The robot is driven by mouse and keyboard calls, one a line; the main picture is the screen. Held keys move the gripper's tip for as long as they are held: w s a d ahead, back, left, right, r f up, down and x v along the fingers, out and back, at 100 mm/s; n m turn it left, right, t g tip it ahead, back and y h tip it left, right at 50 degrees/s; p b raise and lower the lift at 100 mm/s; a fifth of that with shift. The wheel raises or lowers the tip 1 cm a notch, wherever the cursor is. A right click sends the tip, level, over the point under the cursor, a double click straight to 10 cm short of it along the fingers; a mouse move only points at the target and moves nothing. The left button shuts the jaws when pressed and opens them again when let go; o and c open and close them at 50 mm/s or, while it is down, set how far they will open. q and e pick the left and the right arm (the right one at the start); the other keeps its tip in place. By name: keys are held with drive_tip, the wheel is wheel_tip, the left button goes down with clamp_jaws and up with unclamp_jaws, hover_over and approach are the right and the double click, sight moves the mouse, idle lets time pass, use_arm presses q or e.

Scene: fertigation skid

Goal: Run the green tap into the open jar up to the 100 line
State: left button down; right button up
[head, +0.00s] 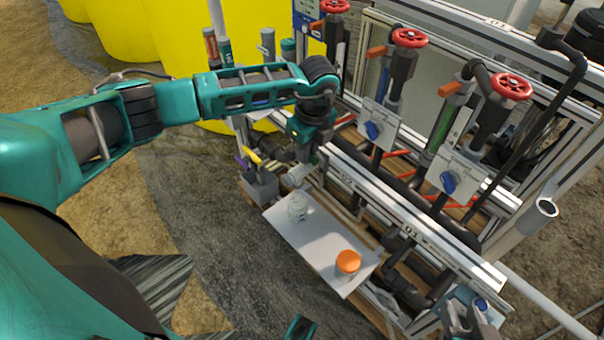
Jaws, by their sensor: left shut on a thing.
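The open jar (298,207) is clear, has no lid and stands upright on the far left part of the white board. Its fill level and 100 line are too small to read. My left gripper (302,166) is just above and behind it, at the tap row, shut on what seems to be the green tap's handle. The gripper hides that tap. A yellow tap handle (253,156) and a purple tap handle (243,164) show to its left.
A jar with an orange lid (347,263) stands on the near right part of the white board (312,240). Pipes, a rail (410,222) and red handwheels (510,86) fill the skid behind. Yellow tanks (180,35) stand at the back. Ground left of the board is clear.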

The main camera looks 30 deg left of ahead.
use_arm(q)
drive_tip(key=shift+r+n+p, duration=0.15)
drive_tip(key=shift+n+p, duration=0.45)
drive_tip(key=shift+n, duration=1)
drive_tip(key=shift+n+g+p, duration=0.3)
drive_tip(key=shift+n+p, duration=0.2)
drive_tip(key=shift+n, duration=0.6)
drive_tip(key=shift+w, duration=0.1)
idle(5.2)
